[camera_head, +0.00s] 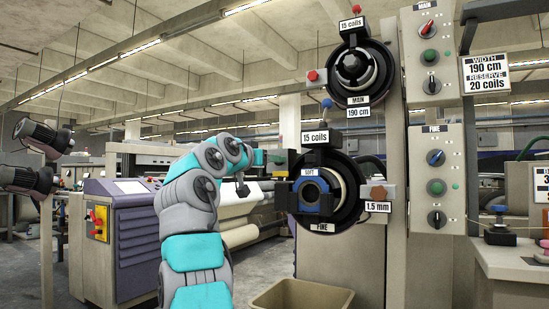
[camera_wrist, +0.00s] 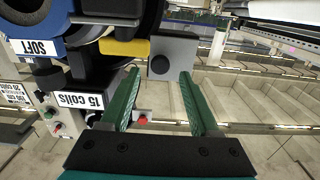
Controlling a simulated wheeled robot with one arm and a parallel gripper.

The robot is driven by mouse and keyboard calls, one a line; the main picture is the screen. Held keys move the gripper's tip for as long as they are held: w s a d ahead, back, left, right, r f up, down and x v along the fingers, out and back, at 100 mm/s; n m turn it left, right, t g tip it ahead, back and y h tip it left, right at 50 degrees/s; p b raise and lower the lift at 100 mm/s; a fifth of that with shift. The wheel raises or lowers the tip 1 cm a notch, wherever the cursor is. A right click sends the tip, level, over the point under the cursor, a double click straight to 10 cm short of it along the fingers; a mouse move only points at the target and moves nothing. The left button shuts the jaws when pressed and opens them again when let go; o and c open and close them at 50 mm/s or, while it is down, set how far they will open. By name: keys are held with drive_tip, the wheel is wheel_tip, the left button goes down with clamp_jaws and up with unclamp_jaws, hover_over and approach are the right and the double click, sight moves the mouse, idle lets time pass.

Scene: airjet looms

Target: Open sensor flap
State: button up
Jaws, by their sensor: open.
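My gripper (camera_wrist: 160,74) is open and empty in the wrist view, its two green fingers spread apart. A grey plate with a round black knob (camera_wrist: 160,65) lies just beyond the fingertips and appears between them. I cannot tell for certain whether this plate is the sensor flap. A yellow block (camera_wrist: 124,47) sits beside it, against the lower feeder's dark body. In the head view, my arm reaches to the left side of the lower feeder (camera_head: 321,191), which is marked SOFT and FINE. The fingertips are small there, and contact is unclear.
The upper feeder (camera_head: 355,70), marked MAIN, hangs above the lower one. A control panel (camera_head: 437,180) with knobs stands to the right. A tan bin (camera_head: 301,296) is below the feeder. A purple and white cabinet (camera_head: 122,240) stands left of my arm.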

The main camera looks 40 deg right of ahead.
drive_tip(key=shift+p+x, duration=0.4)
drive_tip(key=shift+x, duration=0.95)
drive_tip(key=shift+c, duration=0.4)
clamp_jaws()
